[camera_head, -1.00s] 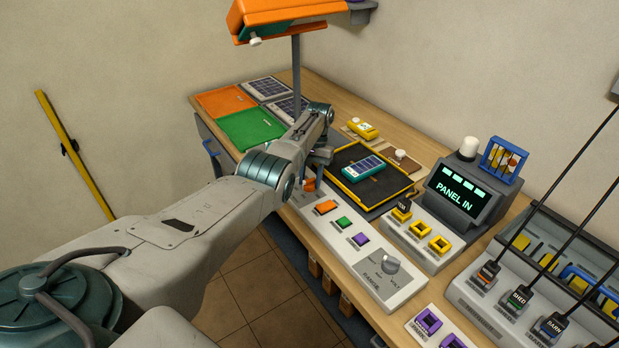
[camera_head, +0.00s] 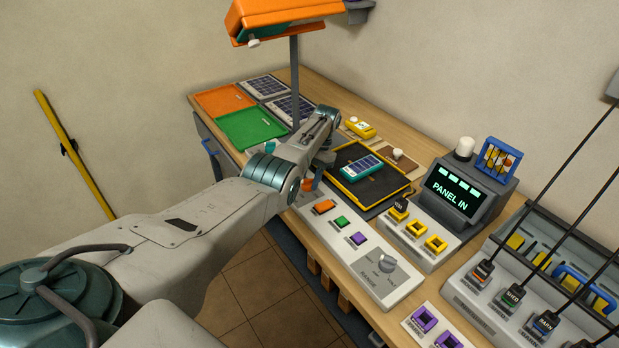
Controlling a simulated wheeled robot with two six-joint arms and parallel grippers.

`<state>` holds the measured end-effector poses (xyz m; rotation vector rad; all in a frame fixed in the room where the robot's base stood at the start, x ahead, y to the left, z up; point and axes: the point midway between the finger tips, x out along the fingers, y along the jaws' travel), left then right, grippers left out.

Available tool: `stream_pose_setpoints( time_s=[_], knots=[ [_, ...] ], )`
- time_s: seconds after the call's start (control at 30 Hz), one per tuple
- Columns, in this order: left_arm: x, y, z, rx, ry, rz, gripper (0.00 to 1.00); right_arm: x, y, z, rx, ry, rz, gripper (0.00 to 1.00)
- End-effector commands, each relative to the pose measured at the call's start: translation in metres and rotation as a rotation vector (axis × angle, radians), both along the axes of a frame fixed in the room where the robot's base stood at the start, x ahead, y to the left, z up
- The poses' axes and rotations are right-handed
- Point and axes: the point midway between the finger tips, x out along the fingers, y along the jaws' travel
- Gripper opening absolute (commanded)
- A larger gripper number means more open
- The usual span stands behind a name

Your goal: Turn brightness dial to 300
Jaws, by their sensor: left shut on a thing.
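The grey control panel (camera_head: 362,278) lies along the bench's front edge. It carries orange (camera_head: 324,207), green (camera_head: 341,222) and purple (camera_head: 358,240) buttons. No label naming brightness is readable. My left gripper (camera_head: 310,178) is over the panel's far left end, left of the orange button and well away from the grey dial. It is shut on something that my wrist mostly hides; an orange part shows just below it. My right gripper is not in view.
An orange lamp head (camera_head: 284,18) hangs over the bench on a post. A dark tray (camera_head: 345,152) holds a teal device (camera_head: 363,167) behind the panel. A display (camera_head: 455,190) reads PANEL IN. Tall black rods rise at right. Green and orange mats (camera_head: 222,100) lie far left.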

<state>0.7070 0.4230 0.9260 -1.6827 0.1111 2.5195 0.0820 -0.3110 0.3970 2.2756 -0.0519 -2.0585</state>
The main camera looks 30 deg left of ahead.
Motion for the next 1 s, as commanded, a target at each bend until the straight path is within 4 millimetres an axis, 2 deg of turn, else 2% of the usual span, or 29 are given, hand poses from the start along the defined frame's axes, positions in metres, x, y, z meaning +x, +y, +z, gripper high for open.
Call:
stream_pose_setpoints(
  time_s=[0.13,0.17,0.27,0.53,0.67,0.77,1.0],
  knots=[
    [0.0,0.0,0.0,0.0,-0.001,0.001,0.14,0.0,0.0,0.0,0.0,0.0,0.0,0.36],
    [0.0,0.0,0.0,0.0,-0.001,0.001,0.41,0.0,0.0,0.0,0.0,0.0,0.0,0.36],
    [0.0,0.0,0.0,0.0,-0.001,0.001,0.58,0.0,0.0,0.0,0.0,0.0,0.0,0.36],
    [0.0,0.0,0.0,0.0,-0.001,0.001,0.58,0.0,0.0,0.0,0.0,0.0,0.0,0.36],
    [0.004,0.0,0.007,0.0,-0.004,0.001,0.58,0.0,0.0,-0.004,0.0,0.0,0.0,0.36],
    [0.01,-0.001,0.02,0.0,-0.005,0.001,0.58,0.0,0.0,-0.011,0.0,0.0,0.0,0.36],
    [0.029,-0.004,0.064,-0.001,-0.004,0.001,0.58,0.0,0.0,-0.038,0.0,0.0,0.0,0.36]
  ],
)
